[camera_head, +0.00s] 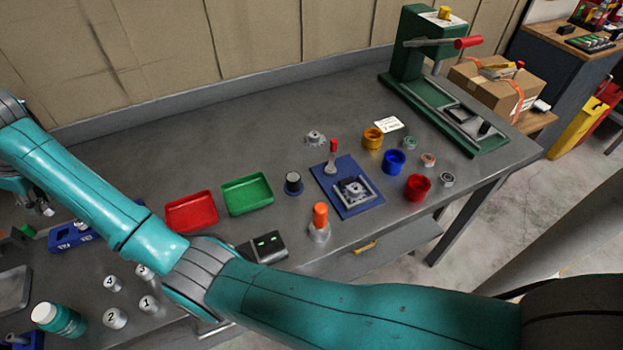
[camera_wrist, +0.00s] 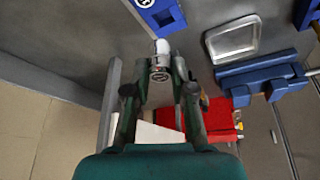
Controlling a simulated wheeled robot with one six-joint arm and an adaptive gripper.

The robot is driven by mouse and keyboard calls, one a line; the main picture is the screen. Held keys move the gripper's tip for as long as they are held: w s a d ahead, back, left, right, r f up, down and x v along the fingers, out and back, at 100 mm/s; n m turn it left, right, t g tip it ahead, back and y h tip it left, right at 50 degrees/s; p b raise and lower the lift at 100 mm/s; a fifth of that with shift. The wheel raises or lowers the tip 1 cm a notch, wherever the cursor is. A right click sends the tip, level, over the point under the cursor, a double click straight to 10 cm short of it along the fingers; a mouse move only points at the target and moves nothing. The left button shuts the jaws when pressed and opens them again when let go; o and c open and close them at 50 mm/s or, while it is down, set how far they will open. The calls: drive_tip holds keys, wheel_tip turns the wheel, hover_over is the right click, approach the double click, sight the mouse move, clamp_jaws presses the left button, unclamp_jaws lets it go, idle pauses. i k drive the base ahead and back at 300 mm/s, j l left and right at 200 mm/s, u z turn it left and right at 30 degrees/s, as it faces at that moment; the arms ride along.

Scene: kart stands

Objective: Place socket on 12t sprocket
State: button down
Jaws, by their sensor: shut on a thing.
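In the wrist view my gripper (camera_wrist: 163,72) is shut on a small silver cylinder, which looks like the socket (camera_wrist: 161,58). Its pale end points away from the camera, and a dark ringed end faces it. In the head view my arm reaches to the left edge, and my gripper there is mostly cut off or hidden by my arm. A grey toothed part (camera_head: 315,138) stands on the bench behind the blue mat in the head view. It may be a sprocket; I cannot read its tooth count. No socket rests on it.
Several numbered cylinders (camera_head: 115,318) stand at lower left. A blue block (camera_wrist: 163,14) and grey tray (camera_wrist: 232,40) lie beyond my fingers.

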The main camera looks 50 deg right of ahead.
sight(356, 188)
drive_tip(key=k+l, duration=0.2)
drive_tip(key=l, duration=0.2)
drive_tip(key=k+l, duration=0.15)
drive_tip(key=l, duration=0.25)
drive_tip(key=k+l, duration=0.2)
drive_tip(key=l, duration=0.2)
drive_tip(key=k+l, duration=0.2)
drive_tip(key=l, duration=0.2)
drive_tip(key=k+l, duration=0.15)
drive_tip(key=l, duration=0.25)
drive_tip(key=k+l, duration=0.2)
drive_tip(key=l, duration=0.15)
drive_tip(key=k+l, duration=0.15)
drive_tip(key=l, duration=0.25)
